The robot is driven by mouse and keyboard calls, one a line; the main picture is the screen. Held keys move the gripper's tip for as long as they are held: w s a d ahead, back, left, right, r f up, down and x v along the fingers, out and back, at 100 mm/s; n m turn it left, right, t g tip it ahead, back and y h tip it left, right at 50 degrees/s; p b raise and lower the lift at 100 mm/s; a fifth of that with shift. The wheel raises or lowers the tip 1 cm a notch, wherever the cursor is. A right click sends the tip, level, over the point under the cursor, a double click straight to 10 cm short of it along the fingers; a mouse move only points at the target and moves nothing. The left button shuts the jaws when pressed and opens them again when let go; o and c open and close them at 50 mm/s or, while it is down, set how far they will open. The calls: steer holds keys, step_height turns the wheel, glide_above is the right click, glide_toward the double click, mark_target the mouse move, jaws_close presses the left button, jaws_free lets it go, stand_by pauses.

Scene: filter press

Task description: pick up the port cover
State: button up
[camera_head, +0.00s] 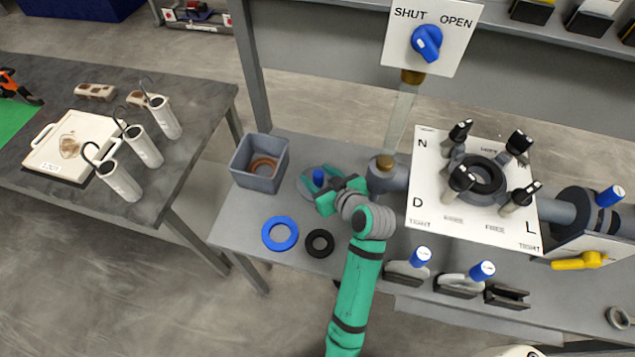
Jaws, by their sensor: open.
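What looks like the port cover (305,187) is a grey disc with an upright blue knob, lying flat on the grey bench right of the grey bin. My gripper (326,192), on the green arm, is low beside the blue knob and over the right part of the disc. Its jaws are open. My gripper hides part of the disc, and I cannot tell whether the fingers touch the knob.
A blue ring (280,233) and a black ring (320,243) lie on the bench in front. A grey bin (259,163) stands left. A pipe with a white lettered plate (425,180) and black clamps is right. A valve sign (440,55) stands behind.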

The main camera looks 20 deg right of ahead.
mark_target(315, 171)
steer(key=shift+d+x, duration=0.15)
steer(key=shift+x, duration=1.2)
steer(key=shift+d+x, duration=0.15)
steer(key=shift+x, duration=1.15)
steer(key=c, duration=1.2)
jaws_close()
steer(key=shift+r, duration=0.1)
